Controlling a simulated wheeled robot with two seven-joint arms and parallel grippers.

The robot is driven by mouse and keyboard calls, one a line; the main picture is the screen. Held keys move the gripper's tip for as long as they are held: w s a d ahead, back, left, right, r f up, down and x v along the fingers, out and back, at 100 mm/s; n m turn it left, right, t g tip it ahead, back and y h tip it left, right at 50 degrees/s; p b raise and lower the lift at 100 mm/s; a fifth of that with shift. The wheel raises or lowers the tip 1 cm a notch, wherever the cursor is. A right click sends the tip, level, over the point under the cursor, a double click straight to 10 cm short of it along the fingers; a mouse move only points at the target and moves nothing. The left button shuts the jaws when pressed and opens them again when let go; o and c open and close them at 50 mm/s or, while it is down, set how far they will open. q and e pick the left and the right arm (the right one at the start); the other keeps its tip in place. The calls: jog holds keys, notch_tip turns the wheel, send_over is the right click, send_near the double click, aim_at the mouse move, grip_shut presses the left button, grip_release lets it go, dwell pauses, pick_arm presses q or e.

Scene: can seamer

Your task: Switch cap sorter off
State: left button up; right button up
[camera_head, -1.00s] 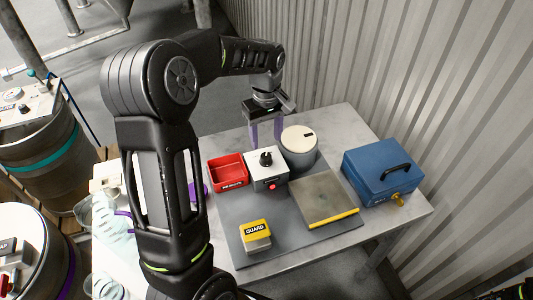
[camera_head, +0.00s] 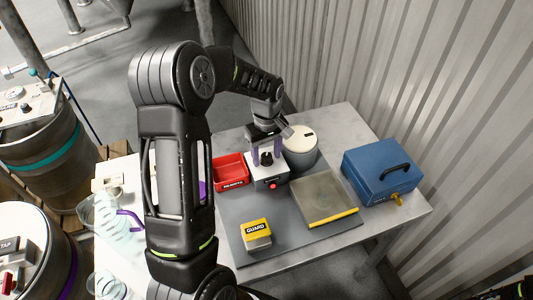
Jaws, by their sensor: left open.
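A white-fronted control box (camera_head: 258,183) stands on the grey mat at the middle of the table. It has a black rotary knob (camera_head: 267,159) on top and a red button (camera_head: 273,186) on its front. A grey drum with a pale lid (camera_head: 301,138) stands just behind it to the right; I cannot tell which of these is named the cap sorter. My left gripper (camera_head: 267,162) is open and empty, pointing down over the box. Its purple fingers appear on either side of the knob; contact cannot be told. The knob's setting is partly hidden.
A red bin (camera_head: 231,172) is close left of the box. In front are a yellow GUARD block (camera_head: 256,234) and a flat metal plate (camera_head: 323,196) with a yellow edge. A blue case (camera_head: 381,172) stands right, near the corrugated wall. Clear mat lies between block and box.

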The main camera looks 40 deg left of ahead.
pick_arm(q)
grip_shut()
dwell(0.4)
jog(key=shift+n, duration=0.3)
jog(key=n+b, duration=0.1)
jog(key=n, duration=0.3)
jog(key=shift+n, duration=0.4)
jog(key=n, duration=0.4)
jog(key=shift+r, duration=0.15)
jog(key=shift+n+p, duration=0.45)
jog(key=shift+n, duration=0.85)
grip_release()
